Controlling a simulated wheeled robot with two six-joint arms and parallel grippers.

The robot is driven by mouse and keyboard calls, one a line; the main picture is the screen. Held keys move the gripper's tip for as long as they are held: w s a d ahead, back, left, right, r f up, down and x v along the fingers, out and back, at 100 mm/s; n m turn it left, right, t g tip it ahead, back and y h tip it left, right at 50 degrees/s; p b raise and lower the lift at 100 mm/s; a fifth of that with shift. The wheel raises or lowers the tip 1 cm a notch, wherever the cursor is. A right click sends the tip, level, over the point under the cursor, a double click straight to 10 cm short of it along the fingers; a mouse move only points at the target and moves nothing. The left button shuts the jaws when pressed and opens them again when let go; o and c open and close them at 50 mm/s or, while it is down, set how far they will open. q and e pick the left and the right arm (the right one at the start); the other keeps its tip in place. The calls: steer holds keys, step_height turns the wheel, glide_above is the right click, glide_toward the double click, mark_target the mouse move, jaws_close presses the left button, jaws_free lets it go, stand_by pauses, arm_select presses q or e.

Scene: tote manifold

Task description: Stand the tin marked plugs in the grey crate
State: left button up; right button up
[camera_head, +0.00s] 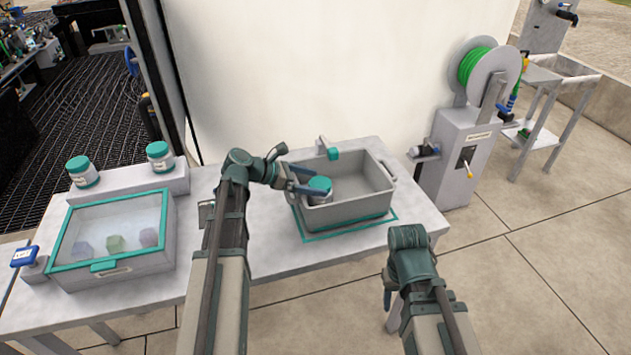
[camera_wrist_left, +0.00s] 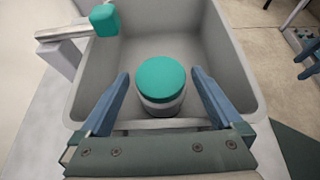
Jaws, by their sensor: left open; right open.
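A tin with a teal lid (camera_head: 319,187) stands upright inside the grey crate (camera_head: 350,212), near its left end. In the left wrist view the tin (camera_wrist_left: 160,84) rests on the crate floor, its lid facing up. My left gripper (camera_head: 304,180) reaches into the crate over its left side. Its blue fingers (camera_wrist_left: 162,95) are spread on either side of the tin with gaps, so it is open and not holding it. The tin's label is not readable. My right gripper (camera_head: 388,288) is away from the crate, low at the table's front right, and its fingers are mostly hidden.
Two more teal-lidded tins (camera_head: 82,171) (camera_head: 160,156) stand on a grey ledge at the back left. A lidded glass-topped box (camera_head: 112,235) with several coloured blocks sits below them. A teal-ended tap-like bar (camera_head: 328,150) overhangs the crate's back edge. A hose reel (camera_head: 485,75) stands right.

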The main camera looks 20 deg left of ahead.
arm_select(q)
steer(key=p+v, duration=0.4)
steer(key=v, duration=0.7)
steer(key=shift+p, duration=0.35)
arm_select(e)
step_height(320, 180, up, 5)
steer(key=shift+r, duration=0.15)
arm_select(q)
steer(key=shift+s+a, duration=0.1)
